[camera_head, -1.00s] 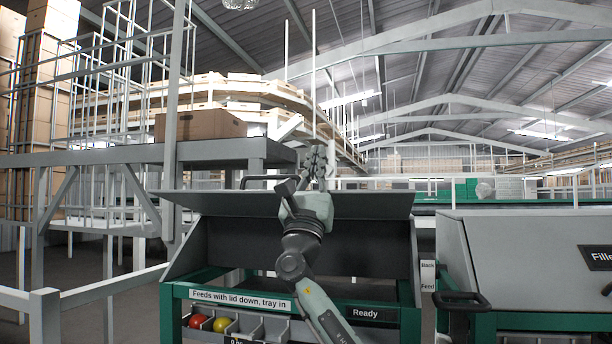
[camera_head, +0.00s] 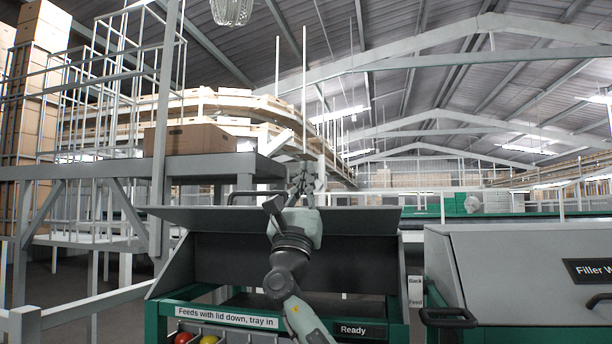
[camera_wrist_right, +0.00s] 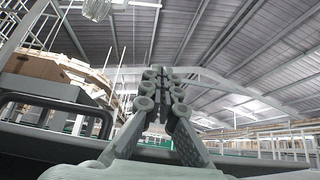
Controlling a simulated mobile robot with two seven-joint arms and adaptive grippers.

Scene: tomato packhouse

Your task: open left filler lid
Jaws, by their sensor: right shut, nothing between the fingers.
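The left filler's lid (camera_head: 352,221) is raised in the head view, a grey panel tipped up above the dark open hopper (camera_head: 345,259). The lid's dark bar handle (camera_head: 258,195) stands at its far edge; it also shows at the left in the wrist view (camera_wrist_right: 58,101). My right gripper (camera_head: 305,172) is beyond the lid's far edge, to the right of the handle. In the wrist view the right gripper's fingers (camera_wrist_right: 165,82) point upward, shut and empty, apart from the handle. My left gripper is not in view.
A second filler (camera_head: 520,262) with its grey lid down and a black handle (camera_head: 448,317) stands at the right. Red and yellow tomatoes (camera_head: 208,340) lie in a divided tray below the left filler's sign. A grey platform with a cardboard box (camera_head: 190,140) stands behind left.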

